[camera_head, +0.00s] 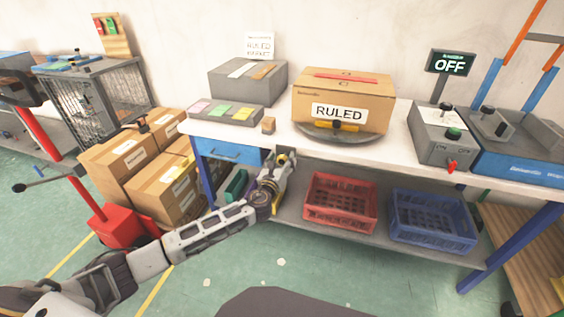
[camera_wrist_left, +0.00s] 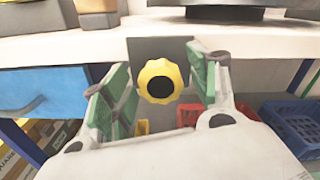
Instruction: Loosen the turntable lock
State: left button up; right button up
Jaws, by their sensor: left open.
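The turntable lock is a yellow scalloped knob with a black centre (camera_wrist_left: 160,81), on a grey plate (camera_wrist_left: 147,50) under the table's front edge. My left gripper (camera_wrist_left: 155,95) is open, with one green-padded finger on each side of the knob; I see gaps between the pads and the knob. In the head view my left gripper (camera_head: 284,158) is at the table's front edge, below the turntable, and hides most of the knob. The turntable (camera_head: 345,136) is a grey disc carrying a cardboard box labelled RULED (camera_head: 343,90). My right gripper is not in view.
A blue drawer (camera_head: 228,151) is left of the knob. A red crate (camera_head: 340,203) and a blue crate (camera_head: 432,221) stand on the lower shelf to the right. A switch box (camera_head: 436,140) with a red lever stands on the table, under an OFF sign (camera_head: 450,63).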

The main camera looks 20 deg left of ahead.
pick_arm(q)
jog(key=c, duration=1)
